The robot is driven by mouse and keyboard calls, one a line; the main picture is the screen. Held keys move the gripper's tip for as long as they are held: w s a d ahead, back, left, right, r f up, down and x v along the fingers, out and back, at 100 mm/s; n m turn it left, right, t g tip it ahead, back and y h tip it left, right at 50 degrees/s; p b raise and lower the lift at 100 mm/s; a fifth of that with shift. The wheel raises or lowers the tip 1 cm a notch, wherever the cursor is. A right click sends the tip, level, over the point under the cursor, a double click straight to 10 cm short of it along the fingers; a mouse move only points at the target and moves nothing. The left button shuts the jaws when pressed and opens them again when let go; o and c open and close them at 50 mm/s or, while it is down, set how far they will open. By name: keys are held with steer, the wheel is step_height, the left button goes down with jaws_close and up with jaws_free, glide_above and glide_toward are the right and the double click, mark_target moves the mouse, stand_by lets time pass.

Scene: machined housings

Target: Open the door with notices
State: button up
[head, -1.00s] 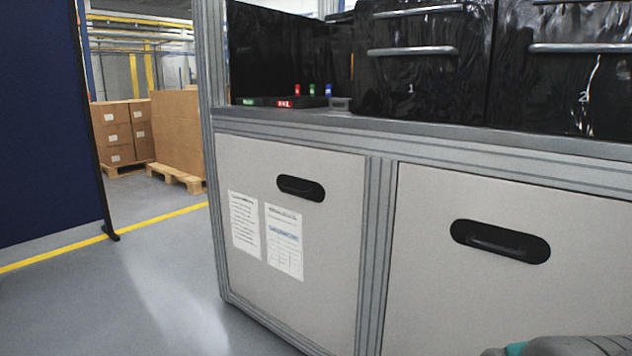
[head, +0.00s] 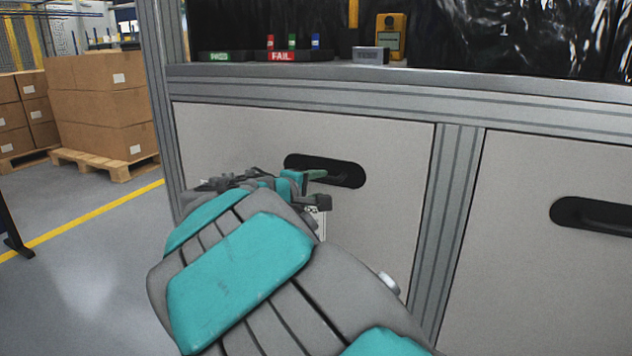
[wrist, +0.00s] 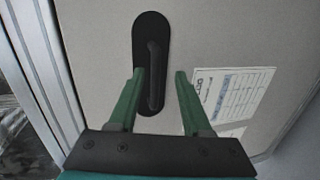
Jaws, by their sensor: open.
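The door with notices (head: 390,215) is the left light-grey panel under the counter, and it is shut. Its black recessed handle (head: 345,173) is partly behind my gripper (head: 312,188) in the head view. My arm hides most of the notices there. In the wrist view the handle (wrist: 154,75) stands upright in its dark recess, and one notice sheet (wrist: 230,95) shows to the right. My gripper (wrist: 160,75) is open, with its two green fingers reaching toward the panel. The handle bar appears between the fingertips, nearer the left finger; I cannot tell whether they touch.
A second grey door (head: 560,270) with its own black handle is to the right, past a metal post (head: 448,220). The counter above holds PASS and FAIL trays (head: 283,56) and a yellow device (head: 391,37). Boxes on a pallet (head: 100,100) stand at left, with open floor before them.

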steer(key=shift+n+t+y, duration=0.4)
steer(key=shift+n, duration=0.1)
steer(key=w, duration=0.5)
steer(key=w+f, duration=0.1)
steer(key=w, duration=0.1)
steer(key=shift+w+a+f, duration=0.1)
steer(key=shift+w+a, duration=0.2)
steer(key=shift+a, duration=0.1)
jaws_close()
stand_by(0.7)
